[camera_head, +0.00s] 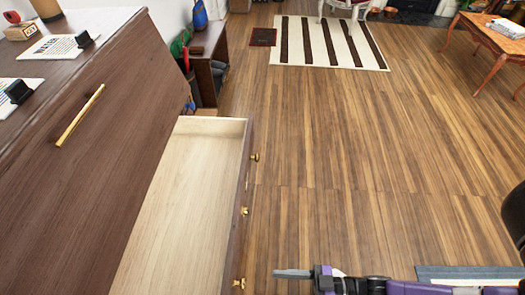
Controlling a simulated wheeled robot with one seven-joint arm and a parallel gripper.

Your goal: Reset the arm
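My arm lies low along the bottom edge, with purple and dark links. My gripper (294,273) points left, seen side-on as a grey finger tip just right of the open drawer's front. Its fingers overlap in this view, so I cannot tell whether it is open or shut. No object shows at its tip. The open drawer (178,200) is pale wood inside, and its visible part is empty. Its dark front carries brass knobs (244,210).
A dark wooden cabinet (115,150) with a brass handle (80,115) fills the left. A low shelf (207,60) stands behind it. A striped rug (320,43) and a wooden table (490,38) are farther back. The middle floor is clear. A dark rounded shape (515,215) is at the right edge.

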